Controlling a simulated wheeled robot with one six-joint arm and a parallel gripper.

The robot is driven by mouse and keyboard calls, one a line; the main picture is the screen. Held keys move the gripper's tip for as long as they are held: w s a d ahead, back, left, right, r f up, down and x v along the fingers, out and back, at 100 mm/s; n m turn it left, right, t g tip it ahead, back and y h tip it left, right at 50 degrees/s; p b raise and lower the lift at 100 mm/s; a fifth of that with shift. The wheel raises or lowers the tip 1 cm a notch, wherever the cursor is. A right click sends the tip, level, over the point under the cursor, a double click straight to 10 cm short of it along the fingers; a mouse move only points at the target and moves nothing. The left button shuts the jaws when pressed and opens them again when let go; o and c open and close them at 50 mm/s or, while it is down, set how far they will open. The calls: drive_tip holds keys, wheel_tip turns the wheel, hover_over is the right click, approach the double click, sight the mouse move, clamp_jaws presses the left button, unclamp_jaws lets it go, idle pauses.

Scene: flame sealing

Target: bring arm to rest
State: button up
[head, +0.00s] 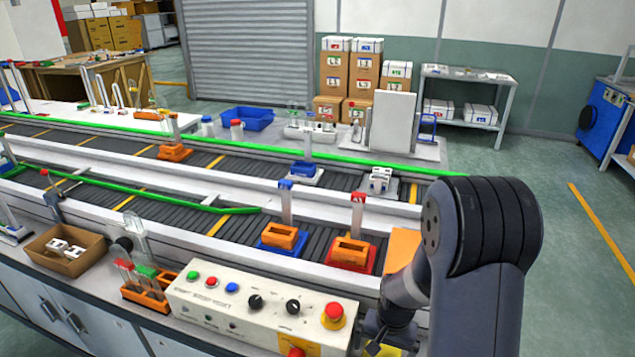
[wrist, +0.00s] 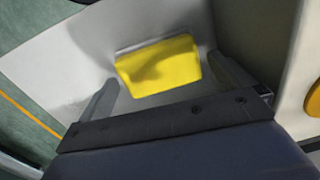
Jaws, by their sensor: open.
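My arm (head: 482,230) stands at the right of the head view, bent over, with its lower end pointing down near the right end of the white control box. In the head view the gripper is mostly hidden behind my arm and cut off by the bottom edge.
The control box (head: 255,305) with a red stop knob (head: 334,314) stands close left of my arm. An orange rack (head: 146,292) with tubes and a cardboard tray (head: 70,262) are farther left. Conveyors with red (head: 352,256) and blue (head: 281,241) bases run behind. Open floor lies right.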

drive_tip(key=shift+f, duration=0.8)
drive_tip(key=shift+r, duration=0.9)
drive_tip(key=shift+f, duration=0.1)
